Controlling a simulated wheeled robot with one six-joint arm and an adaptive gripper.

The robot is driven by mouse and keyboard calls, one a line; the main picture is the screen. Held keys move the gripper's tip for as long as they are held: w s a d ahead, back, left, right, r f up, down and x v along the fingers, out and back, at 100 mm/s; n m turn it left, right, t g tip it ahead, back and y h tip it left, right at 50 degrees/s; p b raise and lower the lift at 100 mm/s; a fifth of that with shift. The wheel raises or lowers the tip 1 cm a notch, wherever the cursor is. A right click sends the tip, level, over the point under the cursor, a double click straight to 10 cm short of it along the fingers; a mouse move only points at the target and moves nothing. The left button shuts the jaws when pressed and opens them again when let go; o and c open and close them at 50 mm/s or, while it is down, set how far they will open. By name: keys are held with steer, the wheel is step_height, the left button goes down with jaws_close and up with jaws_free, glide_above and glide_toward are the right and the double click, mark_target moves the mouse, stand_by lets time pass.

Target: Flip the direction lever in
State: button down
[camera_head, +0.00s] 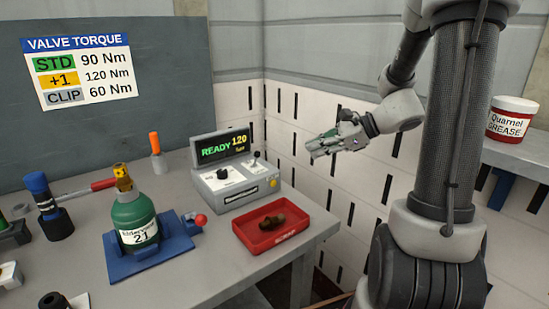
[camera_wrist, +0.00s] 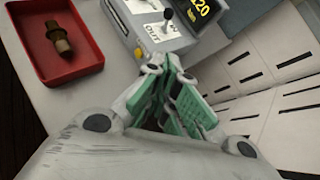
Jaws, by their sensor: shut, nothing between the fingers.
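The direction lever (camera_wrist: 167,17) is a small stick with a dark knob on a white plate marked IN and OUT, on the control box (camera_wrist: 180,45). In the head view the lever (camera_head: 256,157) stands on the right part of the box top. I cannot tell for sure towards which label it leans. My gripper (camera_head: 317,148) is in the air to the right of the box, apart from the lever. In the wrist view its green-padded fingers (camera_wrist: 170,72) are shut and empty, below the lever in the picture.
The display reads READY 120. A dark knob (camera_head: 222,173) sits left of the lever. A red tray (camera_head: 248,248) with a brass fitting (camera_head: 271,222) lies in front of the box. A green bottle (camera_head: 133,222) stands in a blue clamp (camera_head: 150,262). The slotted wall (camera_head: 305,150) is behind my gripper.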

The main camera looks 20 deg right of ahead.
steer(key=shift+a, duration=0.1)
glide_toward(256, 159)
steer(key=f, duration=0.1)
steer(key=w+a+f, duration=0.1)
steer(key=w+f, duration=0.1)
steer(key=f, duration=0.1)
steer(key=shift+a, duration=0.2)
steer(key=shift+w+a+r, duration=0.1)
steer(key=shift+w+a, duration=0.15)
steer(key=shift+a, duration=0.2)
